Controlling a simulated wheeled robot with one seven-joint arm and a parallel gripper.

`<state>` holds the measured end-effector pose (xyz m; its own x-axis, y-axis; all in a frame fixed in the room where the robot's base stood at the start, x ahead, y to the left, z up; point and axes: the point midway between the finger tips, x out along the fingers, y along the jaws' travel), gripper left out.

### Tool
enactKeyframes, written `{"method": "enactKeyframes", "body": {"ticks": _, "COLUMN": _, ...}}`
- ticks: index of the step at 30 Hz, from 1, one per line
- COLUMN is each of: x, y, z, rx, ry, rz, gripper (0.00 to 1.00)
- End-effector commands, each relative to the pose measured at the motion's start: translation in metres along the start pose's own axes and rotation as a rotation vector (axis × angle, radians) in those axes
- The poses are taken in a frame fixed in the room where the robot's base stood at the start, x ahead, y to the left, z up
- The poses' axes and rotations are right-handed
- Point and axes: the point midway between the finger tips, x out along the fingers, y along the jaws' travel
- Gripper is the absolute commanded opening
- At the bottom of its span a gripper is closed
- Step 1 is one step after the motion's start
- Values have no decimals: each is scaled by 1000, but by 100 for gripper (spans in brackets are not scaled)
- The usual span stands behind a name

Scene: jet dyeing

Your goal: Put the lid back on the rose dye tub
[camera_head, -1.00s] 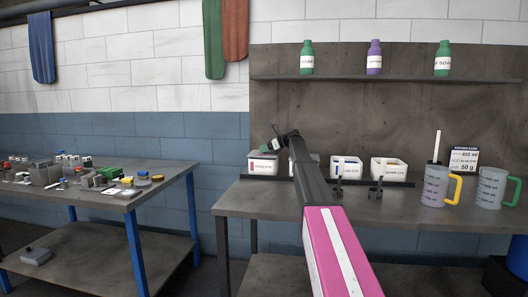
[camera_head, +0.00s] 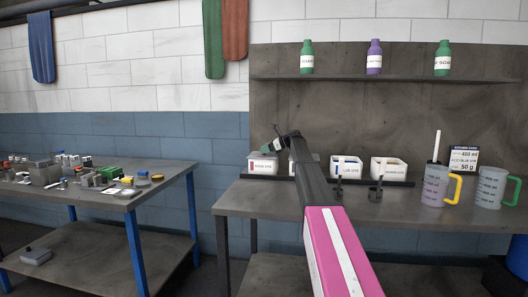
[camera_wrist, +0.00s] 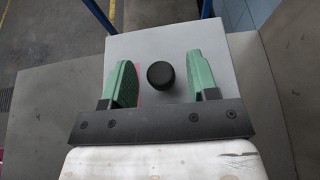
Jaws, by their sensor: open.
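The rose dye tub (camera_head: 262,166) is the leftmost white tub on the bench in the head view, with a rose mark on its label. A pale grey lid (camera_wrist: 150,48) with a round black knob (camera_wrist: 160,75) fills the middle of the wrist view. The lid appears to lie on top of this tub, but how well it is seated cannot be told. My gripper (camera_head: 271,147) is over the tub. In the wrist view my gripper (camera_wrist: 160,82) is open, its green fingers on either side of the knob, with gaps on both sides.
Other white dye tubs (camera_head: 346,167) stand to the right along the bench (camera_head: 300,203), partly behind my arm. Two measuring jugs (camera_head: 437,186) stand at the right by a card (camera_head: 464,160). Bottles (camera_head: 374,58) stand on the shelf above. A cluttered table (camera_head: 130,195) is at the left.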

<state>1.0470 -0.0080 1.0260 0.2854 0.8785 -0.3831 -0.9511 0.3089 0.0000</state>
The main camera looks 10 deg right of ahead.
Motion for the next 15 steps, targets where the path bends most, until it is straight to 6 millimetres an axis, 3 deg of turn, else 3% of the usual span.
{"method": "enactKeyframes", "body": {"ticks": 9, "x": -63, "y": 0, "z": 0, "rx": 0, "ry": 0, "rz": -3, "gripper": 54}}
{"method": "enactKeyframes", "body": {"ticks": 15, "x": -95, "y": 0, "z": 0, "rx": 0, "ry": -1, "rz": -2, "gripper": 54}}
